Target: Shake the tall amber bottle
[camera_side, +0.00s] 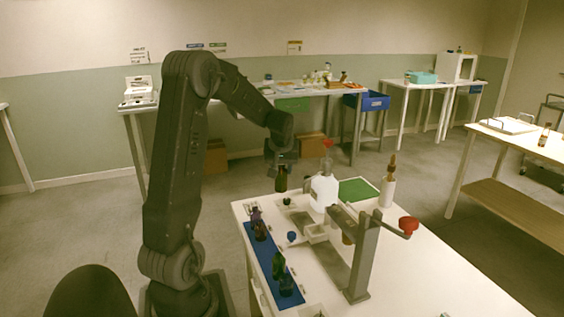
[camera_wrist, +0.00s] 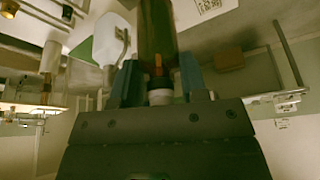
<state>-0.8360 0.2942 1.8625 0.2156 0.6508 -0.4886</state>
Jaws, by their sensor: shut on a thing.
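My gripper (camera_side: 281,160) is above the far left part of the white table, shut on a tall dark bottle (camera_side: 281,180). The bottle hangs roughly upright below the jaws, and its base looks close to the tabletop; whether it touches cannot be told. In the wrist view the bottle (camera_wrist: 157,28) looks brown amber, with a white cap or neck (camera_wrist: 160,97) between my two blue-grey fingers (camera_wrist: 160,80). A blue strip (camera_side: 256,249) at the table's left edge carries other bottles, including a dark amber one (camera_side: 259,226) and a green one (camera_side: 278,264).
A grey stand with a red knob (camera_side: 408,224) rises in the middle. A green mat (camera_side: 358,190) and a white holder (camera_side: 387,193) lie behind. The table's front right is mostly clear.

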